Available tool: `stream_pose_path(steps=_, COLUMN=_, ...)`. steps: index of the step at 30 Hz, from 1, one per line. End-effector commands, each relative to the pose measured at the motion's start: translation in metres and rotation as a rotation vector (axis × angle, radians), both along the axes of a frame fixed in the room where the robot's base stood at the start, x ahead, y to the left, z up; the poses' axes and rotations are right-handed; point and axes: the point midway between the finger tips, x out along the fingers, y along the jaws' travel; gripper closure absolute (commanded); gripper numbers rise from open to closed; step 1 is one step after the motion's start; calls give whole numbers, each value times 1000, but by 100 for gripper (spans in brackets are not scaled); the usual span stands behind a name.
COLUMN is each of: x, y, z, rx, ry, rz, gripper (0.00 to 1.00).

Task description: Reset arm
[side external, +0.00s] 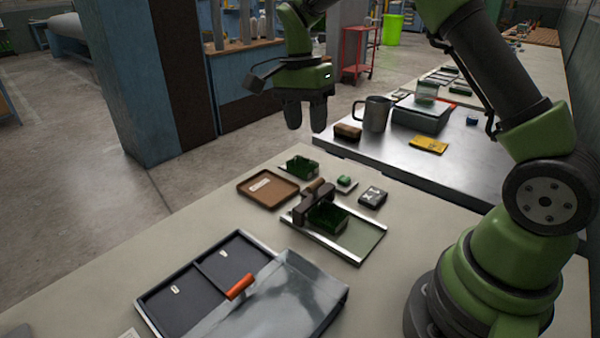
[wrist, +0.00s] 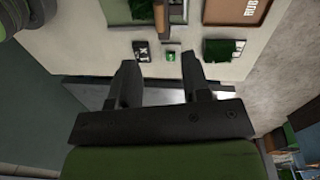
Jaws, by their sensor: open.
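My gripper (side external: 306,112) hangs in the air above the back of the work table, fingers pointing down. Its two dark fingers are apart and nothing shows between them. In the wrist view my gripper (wrist: 159,80) is also open and empty. A green turf piece (side external: 302,167) lies on the table below. Another turf piece (side external: 327,216) sits on a metal-edged board (side external: 358,244) with a wooden-handled tool (side external: 314,203) at its end. My gripper touches none of them.
A brown tray (side external: 262,201), a small green block (side external: 344,181) and a dark square tile (side external: 373,196) lie nearby. A dark two-part tray (side external: 165,300) with a metal scoop (side external: 290,297) is in front. A second table holds a mug (side external: 377,113) and a yellow packet (side external: 428,144).

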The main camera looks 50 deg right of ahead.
Motion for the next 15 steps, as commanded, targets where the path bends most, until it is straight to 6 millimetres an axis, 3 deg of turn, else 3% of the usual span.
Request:
stream_pose_path(steps=6, x=-40, y=28, z=70, rx=35, ry=-200, rz=290, gripper=57)
stream_pose_path(steps=10, x=-75, y=44, z=99, rx=37, ry=-326, rz=475, gripper=57)
stream_pose_path(steps=15, x=-125, y=62, z=121, rx=8, ry=-493, rz=707, gripper=57)
